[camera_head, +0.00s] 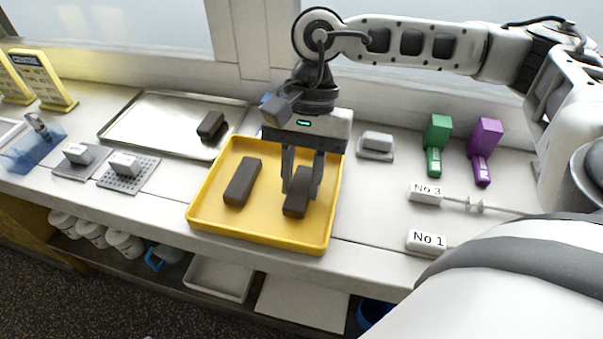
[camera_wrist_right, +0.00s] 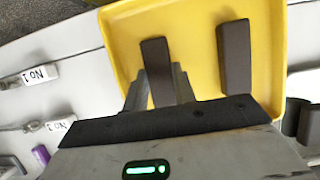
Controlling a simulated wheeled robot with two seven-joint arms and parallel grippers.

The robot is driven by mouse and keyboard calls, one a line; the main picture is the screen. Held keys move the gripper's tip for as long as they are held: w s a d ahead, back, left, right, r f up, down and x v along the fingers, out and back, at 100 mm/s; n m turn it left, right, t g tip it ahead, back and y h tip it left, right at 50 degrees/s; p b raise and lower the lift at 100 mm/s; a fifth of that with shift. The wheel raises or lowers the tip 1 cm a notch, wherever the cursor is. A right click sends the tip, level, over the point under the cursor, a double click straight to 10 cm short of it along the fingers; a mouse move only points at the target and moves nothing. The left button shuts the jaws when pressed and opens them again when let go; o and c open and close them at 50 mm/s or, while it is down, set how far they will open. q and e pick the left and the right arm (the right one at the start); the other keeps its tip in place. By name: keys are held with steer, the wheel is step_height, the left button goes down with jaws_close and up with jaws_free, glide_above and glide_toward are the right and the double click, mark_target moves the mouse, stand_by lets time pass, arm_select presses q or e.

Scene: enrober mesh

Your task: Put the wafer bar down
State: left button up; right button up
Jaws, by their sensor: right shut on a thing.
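My right gripper (camera_head: 302,188) points down over the yellow tray (camera_head: 262,240) and is shut on a dark brown wafer bar (camera_head: 296,207). The held bar is in the right half of the tray area; I cannot tell whether it touches the tray floor. In the right wrist view the held bar (camera_wrist_right: 156,62) sits between the two fingers, which hide part of it. A second dark bar (camera_head: 242,182) lies in the tray to the left, apart from the held one. It also shows in the wrist view (camera_wrist_right: 234,58). My left gripper is not in view.
A metal tray (camera_head: 150,118) with one dark bar (camera_head: 211,125) stands behind left. Small grey blocks on plates (camera_head: 128,172) are at left.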

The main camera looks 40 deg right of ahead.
steer(key=shift+f, duration=0.25)
steer(key=o, duration=0.6)
steer(key=shift+r, duration=0.1)
steer(key=shift+o, duration=0.8)
steer(key=shift+r+p, duration=0.35)
steer(key=shift+r, duration=0.05)
arm_select(q)
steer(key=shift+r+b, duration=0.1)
steer(key=shift+b, duration=0.25)
arm_select(e)
steer(key=v, duration=1.1)
steer(key=shift+r, duration=0.3)
steer(key=shift+w, duration=0.1)
